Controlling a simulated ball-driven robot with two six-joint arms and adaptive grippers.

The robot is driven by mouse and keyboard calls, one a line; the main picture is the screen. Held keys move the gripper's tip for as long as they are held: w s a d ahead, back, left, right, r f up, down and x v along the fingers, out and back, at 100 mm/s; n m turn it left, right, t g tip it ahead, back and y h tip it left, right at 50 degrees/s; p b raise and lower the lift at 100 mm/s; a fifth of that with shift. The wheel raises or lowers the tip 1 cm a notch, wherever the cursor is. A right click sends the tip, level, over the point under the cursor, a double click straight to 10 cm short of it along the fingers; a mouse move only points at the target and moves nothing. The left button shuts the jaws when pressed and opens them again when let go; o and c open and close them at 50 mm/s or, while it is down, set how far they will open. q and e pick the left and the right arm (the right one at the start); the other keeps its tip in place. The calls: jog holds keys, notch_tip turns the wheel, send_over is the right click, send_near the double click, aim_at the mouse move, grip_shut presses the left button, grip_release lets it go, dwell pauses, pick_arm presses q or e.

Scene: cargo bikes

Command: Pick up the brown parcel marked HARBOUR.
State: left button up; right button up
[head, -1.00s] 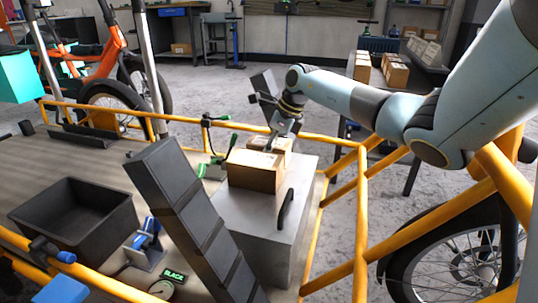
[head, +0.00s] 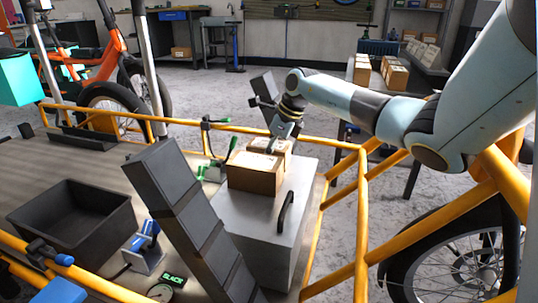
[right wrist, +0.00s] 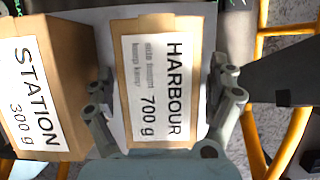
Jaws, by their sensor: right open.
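The brown parcel marked HARBOUR, 700 g (right wrist: 158,85), has a white label and lies between the fingers of my right gripper (right wrist: 163,85). The gripper is open, with one finger beside each long side of the parcel; whether they touch it I cannot tell. In the head view the HARBOUR parcel (head: 284,148) is at the back of a grey case, partly hidden by my right gripper (head: 283,140) above it. A second brown parcel, marked STATION, 300 g (right wrist: 33,90), stands close beside it, nearer in the head view (head: 254,174). My left gripper is not in view.
The grey case (head: 255,225) with a black handle (head: 286,211) stands inside yellow rails (head: 361,215). A dark segmented slab (head: 190,215) leans in front of it. A black open bin (head: 75,186) and a blue clamp-like tool (head: 146,240) are at the left.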

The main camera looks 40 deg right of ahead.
jog(key=c, duration=1.7)
jog(key=shift+r, duration=0.1)
jog(key=shift+c, duration=0.2)
